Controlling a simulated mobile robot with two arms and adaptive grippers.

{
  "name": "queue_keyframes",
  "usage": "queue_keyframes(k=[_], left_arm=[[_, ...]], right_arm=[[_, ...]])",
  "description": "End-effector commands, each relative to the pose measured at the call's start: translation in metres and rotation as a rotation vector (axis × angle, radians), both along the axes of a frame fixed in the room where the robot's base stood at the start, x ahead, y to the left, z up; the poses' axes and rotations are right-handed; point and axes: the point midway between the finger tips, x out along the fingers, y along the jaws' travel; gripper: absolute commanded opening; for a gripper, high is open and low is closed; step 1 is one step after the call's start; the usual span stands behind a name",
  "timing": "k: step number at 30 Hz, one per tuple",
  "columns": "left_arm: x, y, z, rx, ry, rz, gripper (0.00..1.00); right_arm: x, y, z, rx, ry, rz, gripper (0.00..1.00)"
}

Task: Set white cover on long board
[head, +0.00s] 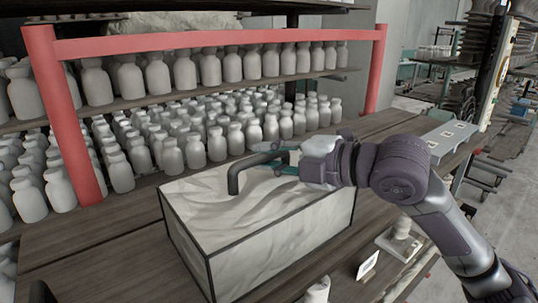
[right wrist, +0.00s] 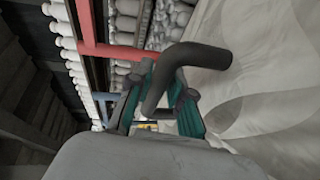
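The white cover (head: 270,235) is a large box shape with dark edges and a creased, cloth-like top. It is over the brown wooden long board (head: 95,250) in the head view; whether it touches the wood I cannot tell. A dark bent handle (head: 236,180) stands on its top. My right gripper (head: 284,160) reaches in from the right and is shut on this handle. In the right wrist view the teal fingers (right wrist: 162,95) lie on either side of the handle (right wrist: 200,55); the pale creased cover (right wrist: 270,80) fills the right side. My left gripper is not in view.
Many pale bottles (head: 195,150) crowd the shelves behind, framed by a red rail (head: 215,40). A small white card (head: 367,265) and pale pieces (head: 400,240) are near the front edge on the right. Bare wood shows left of the cover.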

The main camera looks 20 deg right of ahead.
Motion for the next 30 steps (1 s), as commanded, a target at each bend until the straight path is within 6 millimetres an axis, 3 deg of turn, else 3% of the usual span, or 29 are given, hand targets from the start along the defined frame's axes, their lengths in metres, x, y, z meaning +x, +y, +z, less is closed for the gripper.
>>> queue_keyframes(k=[1, 3, 14, 30], left_arm=[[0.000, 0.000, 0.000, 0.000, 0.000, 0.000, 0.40], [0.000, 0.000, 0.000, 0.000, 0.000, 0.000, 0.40], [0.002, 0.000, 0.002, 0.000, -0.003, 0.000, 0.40], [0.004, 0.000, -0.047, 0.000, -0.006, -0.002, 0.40]], right_arm=[[0.000, 0.000, 0.000, 0.000, 0.000, 0.000, 0.31], [0.000, 0.000, 0.000, 0.000, 0.000, 0.000, 0.42], [-0.001, -0.001, 0.004, 0.001, -0.001, 0.000, 0.42], [-0.076, -0.065, 0.017, -0.001, 0.000, -0.006, 0.42]])
